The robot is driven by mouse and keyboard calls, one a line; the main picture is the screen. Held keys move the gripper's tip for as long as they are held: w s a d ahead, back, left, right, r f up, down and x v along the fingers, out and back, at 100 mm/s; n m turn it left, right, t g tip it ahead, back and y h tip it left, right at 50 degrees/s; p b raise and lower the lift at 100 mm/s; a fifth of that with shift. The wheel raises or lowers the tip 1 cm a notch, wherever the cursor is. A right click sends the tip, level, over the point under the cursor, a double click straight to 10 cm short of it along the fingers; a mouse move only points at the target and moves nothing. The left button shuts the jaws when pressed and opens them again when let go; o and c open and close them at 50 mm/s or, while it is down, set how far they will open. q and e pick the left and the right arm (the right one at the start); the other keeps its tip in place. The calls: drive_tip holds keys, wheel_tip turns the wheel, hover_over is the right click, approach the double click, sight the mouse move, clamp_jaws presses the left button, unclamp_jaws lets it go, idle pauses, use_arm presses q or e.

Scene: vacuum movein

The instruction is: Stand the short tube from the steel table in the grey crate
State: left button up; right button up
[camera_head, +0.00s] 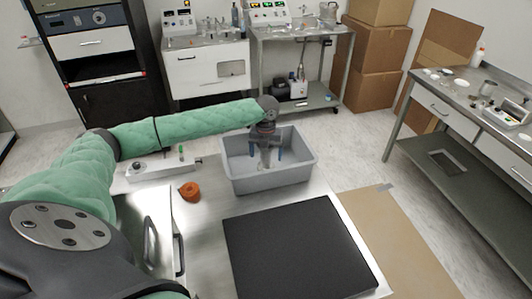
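The grey crate (302,175) stands at the back edge of the steel table (210,240). My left gripper (266,155) points down over and partly inside the crate, at the end of the green-sleeved arm. Its two blue fingertips look spread apart. A small grey shape shows between them; I cannot tell whether it is the short tube or part of the gripper. No tube is clearly visible lying on the steel table. The crate floor is partly hidden by the gripper. My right gripper is not in view.
An orange ring-shaped roll (190,191) lies left of the crate. A white tray (160,168) with small upright items is behind it. A black mat (295,250) covers the front right. A metal box with a handle (148,230) stands at left. Bare steel lies between.

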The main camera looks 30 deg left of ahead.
use_arm(q)
drive_tip(key=shift+r, duration=0.1)
drive_tip(key=shift+r, duration=0.15)
wheel_tip(320, 180, up, 11)
drive_tip(key=b, duration=0.4)
drive_tip(key=shift+r, duration=0.35)
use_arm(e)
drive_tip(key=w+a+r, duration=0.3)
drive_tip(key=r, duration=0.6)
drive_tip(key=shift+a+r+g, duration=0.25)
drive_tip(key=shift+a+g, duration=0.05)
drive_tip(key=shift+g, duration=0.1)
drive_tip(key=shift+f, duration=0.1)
